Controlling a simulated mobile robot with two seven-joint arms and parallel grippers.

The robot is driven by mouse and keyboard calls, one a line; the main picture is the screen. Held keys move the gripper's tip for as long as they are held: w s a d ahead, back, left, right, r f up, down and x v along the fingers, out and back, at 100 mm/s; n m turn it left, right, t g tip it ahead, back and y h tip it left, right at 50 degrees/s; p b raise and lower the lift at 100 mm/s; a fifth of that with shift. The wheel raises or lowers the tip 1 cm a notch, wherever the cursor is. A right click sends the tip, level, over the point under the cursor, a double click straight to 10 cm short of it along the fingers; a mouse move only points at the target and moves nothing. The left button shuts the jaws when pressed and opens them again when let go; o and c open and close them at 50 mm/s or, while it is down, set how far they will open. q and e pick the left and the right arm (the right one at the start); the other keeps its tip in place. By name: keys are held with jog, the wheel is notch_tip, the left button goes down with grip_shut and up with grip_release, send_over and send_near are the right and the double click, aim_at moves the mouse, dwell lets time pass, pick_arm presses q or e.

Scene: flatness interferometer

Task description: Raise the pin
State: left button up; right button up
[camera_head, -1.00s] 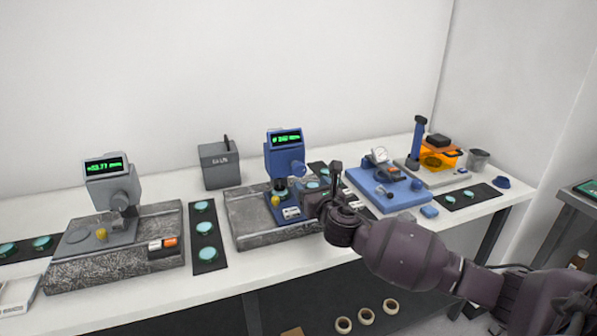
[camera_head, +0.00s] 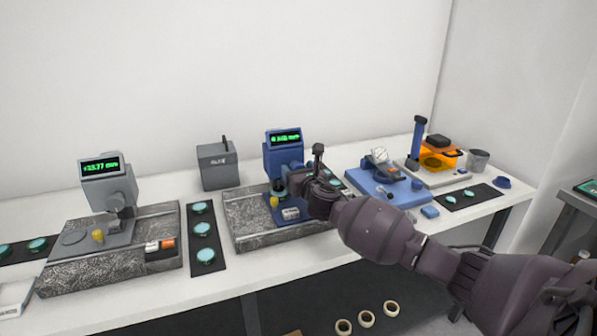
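The blue gauge (camera_head: 283,150) with a green lit display stands on a speckled stone slab (camera_head: 245,222) in the middle of the bench. Its yellow knob (camera_head: 274,202) shows low at the front. My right gripper (camera_head: 300,182) is at the right side of this gauge, close to its measuring head. The gripper's fingers are dark and small here, and I cannot tell whether they are open or touch the gauge. The pin is not clearly visible; the gripper covers part of the gauge's front. My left gripper is not in view.
A grey gauge (camera_head: 107,182) on another stone slab stands at the left. A dark mat (camera_head: 207,262) with several teal discs lies between the slabs. A grey box (camera_head: 217,167) stands behind. A blue device (camera_head: 385,187) and an orange-fronted device (camera_head: 437,160) stand at the right.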

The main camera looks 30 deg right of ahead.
jog(key=c, duration=0.9)
jog(key=shift+o, duration=0.2)
